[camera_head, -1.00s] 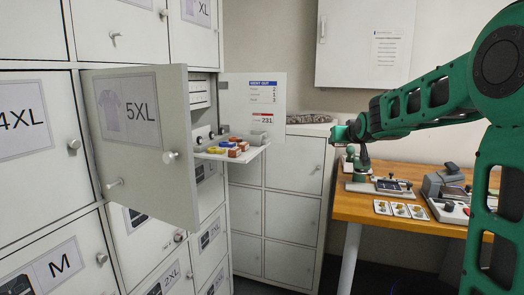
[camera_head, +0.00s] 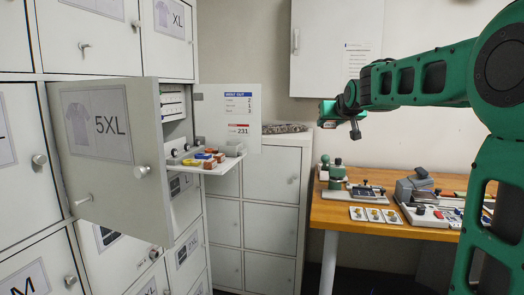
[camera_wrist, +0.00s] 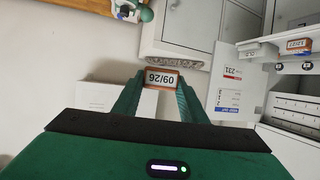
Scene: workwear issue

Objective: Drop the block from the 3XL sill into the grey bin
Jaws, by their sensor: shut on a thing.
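My gripper (camera_wrist: 160,80) is shut on a small brown block (camera_wrist: 161,73) with a white label reading 09/26, upside down in the wrist view. In the head view my gripper (camera_head: 328,113) is in the air right of the open locker, above the level of its shelf; the block is not clear there. The fold-out sill (camera_head: 222,166) carries several coloured blocks (camera_head: 208,157). No 3XL label is readable.
An open door marked 5XL (camera_head: 103,140) stands left of the sill. A notice panel (camera_head: 229,112) rises behind it. A low locker block (camera_head: 270,195) stands between it and the wooden table (camera_head: 335,216), which holds devices and cards. A white wall cabinet (camera_head: 330,45) hangs above.

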